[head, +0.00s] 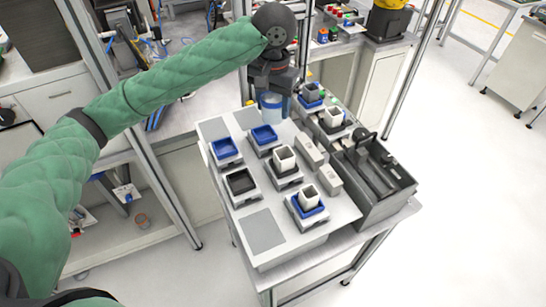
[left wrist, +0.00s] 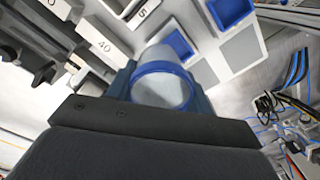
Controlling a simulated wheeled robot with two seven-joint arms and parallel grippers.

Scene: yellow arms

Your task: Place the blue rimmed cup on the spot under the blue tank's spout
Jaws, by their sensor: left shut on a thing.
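My left gripper (head: 272,92) is over the far end of the white table and is shut on the blue rimmed cup (head: 271,106). The cup is clear with a blue rim. In the left wrist view the cup (left wrist: 163,85) sits between the fingers of the gripper (left wrist: 160,92), its blue rim facing the camera. Whether its base touches the table is hidden. I cannot make out a blue tank with a spout, nor which spot lies under it. My right gripper is not in view.
The white table (head: 235,207) holds blue trays (head: 225,147), a black tray (head: 240,183) and white square containers (head: 284,158). Flat grey squares (head: 261,231) are bare. A dark grey box (head: 372,175) stands at the right edge. White blocks with numbers (left wrist: 103,43) show in the left wrist view.

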